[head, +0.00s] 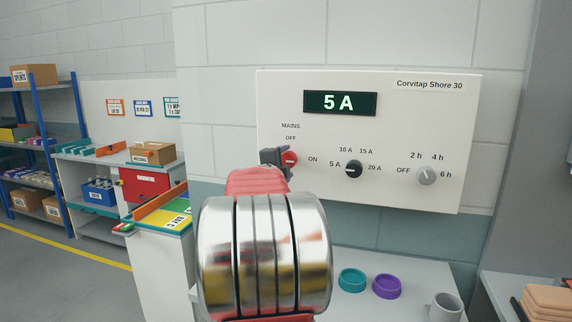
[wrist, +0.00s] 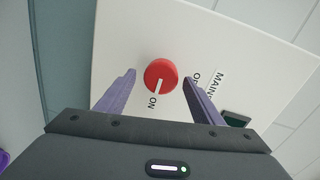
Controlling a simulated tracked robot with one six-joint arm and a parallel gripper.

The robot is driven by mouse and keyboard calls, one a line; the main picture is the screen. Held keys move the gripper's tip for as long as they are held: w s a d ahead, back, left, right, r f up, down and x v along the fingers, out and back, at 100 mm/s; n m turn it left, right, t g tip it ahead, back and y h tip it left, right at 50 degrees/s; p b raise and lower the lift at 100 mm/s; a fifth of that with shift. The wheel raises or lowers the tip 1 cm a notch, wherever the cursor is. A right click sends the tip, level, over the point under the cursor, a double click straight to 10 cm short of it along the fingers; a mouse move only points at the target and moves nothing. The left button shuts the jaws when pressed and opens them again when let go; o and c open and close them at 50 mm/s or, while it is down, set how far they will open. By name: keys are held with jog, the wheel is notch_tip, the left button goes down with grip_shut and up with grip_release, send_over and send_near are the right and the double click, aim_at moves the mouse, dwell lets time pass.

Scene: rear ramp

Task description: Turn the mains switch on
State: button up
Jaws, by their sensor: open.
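The mains switch is a red round knob (head: 290,159) on the left of a white wall panel (head: 440,120). Its white pointer line points at the ON label, clearest in the wrist view, where the knob (wrist: 161,73) sits between my fingers. OFF is printed above the knob. My gripper (wrist: 159,77) is open, with one purple finger on each side of the knob and a visible gap on both sides. In the head view my gripper (head: 275,157) is at the knob's left, and my arm hides what lies below it.
The panel also has a display (head: 340,103) reading 5 A, a black current dial (head: 353,169) and a grey timer dial (head: 426,175). Below stand a teal dish (head: 352,280), a purple dish (head: 387,286) and a mug (head: 445,307). Shelves (head: 40,150) stand far left.

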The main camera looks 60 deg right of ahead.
jog(key=s+a, duration=0.2)
jog(key=a, duration=1.1)
jog(key=shift+r, duration=0.45)
jog(key=w+a+f+n+t+y, duration=0.3)
jog(key=w+f+n+t, duration=0.1)
jog(key=w+f+n, duration=0.15)
jog(key=w+a+f+n+t+y, duration=0.1)
jog(key=w+a+f+n+y, duration=0.2)
jog(key=a, duration=0.4)
jog(key=w+a+f+n+t+y, duration=0.1)
jog(key=w+a+f+n+y, duration=0.15)
jog(key=a+n, duration=0.35)
jog(key=w+a+f+n+t+y, duration=0.1)
jog(key=a+f+n+y, duration=0.2)
jog(key=a, duration=0.6)
jog(key=s+a+f+n+g+y, duration=0.1)
jog(key=s+a+n, duration=0.4)
jog(key=a, duration=0.5)
jog(key=s+a+f+n+g+y, duration=0.1)
jog(key=s+a+f+n+y, duration=0.1)
jog(key=s+a+n, duration=0.3)
jog(key=s+a+f+n+g+y, duration=0.2)
jog(key=s+a+n, duration=0.3)
jog(key=a, duration=0.9)
jog(key=shift+a+f, duration=0.3)
jog(key=shift+f, duration=0.5)
